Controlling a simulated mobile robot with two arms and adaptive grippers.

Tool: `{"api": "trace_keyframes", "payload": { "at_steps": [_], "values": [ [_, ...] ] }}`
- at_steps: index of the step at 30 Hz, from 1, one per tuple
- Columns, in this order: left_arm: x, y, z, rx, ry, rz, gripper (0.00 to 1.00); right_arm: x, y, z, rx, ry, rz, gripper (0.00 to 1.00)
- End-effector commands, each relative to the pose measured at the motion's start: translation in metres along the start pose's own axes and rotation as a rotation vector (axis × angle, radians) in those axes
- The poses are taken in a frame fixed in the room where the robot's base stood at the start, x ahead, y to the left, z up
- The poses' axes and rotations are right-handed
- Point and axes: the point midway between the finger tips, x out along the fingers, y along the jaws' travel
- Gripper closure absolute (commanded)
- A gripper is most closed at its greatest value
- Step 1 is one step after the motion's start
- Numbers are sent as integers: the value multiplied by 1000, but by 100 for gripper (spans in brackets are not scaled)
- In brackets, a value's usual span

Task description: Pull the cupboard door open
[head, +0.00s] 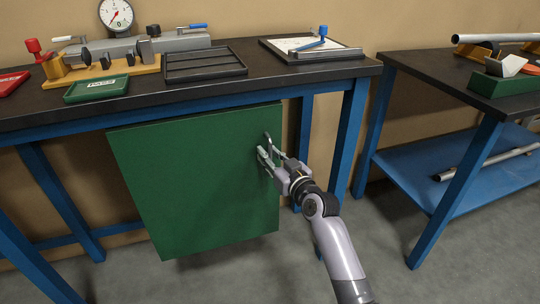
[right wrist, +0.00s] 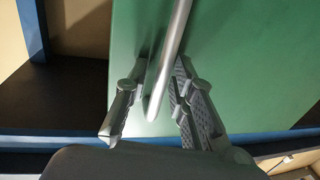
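My right gripper (head: 267,156) is at the lower part of the handle. In the right wrist view, the fingers of my right gripper (right wrist: 152,108) are spread apart, with the handle (right wrist: 170,65) running between them in front of the green door (right wrist: 235,60). I see no clear grip on the handle. My left gripper is not in view.
The workbench (head: 210,93) has blue legs, one just right of the door. On it are a dark tray (head: 204,76), a green box (head: 96,89) and a clamp fixture. A second bench (head: 435,72) with a blue lower shelf stands right. Grey floor is clear in front.

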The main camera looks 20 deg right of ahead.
Motion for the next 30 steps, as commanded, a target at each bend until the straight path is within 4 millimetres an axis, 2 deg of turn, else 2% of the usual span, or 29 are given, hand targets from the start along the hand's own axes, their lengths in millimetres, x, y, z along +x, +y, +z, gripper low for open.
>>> {"api": "trace_keyframes", "payload": {
  "at_steps": [9, 30],
  "values": [
    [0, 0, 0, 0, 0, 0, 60, 0, 0, 0, 0, 0, 0, 100],
    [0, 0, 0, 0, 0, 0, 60, 0, 0, 0, 0, -1, 1, 100]
  ]
}}
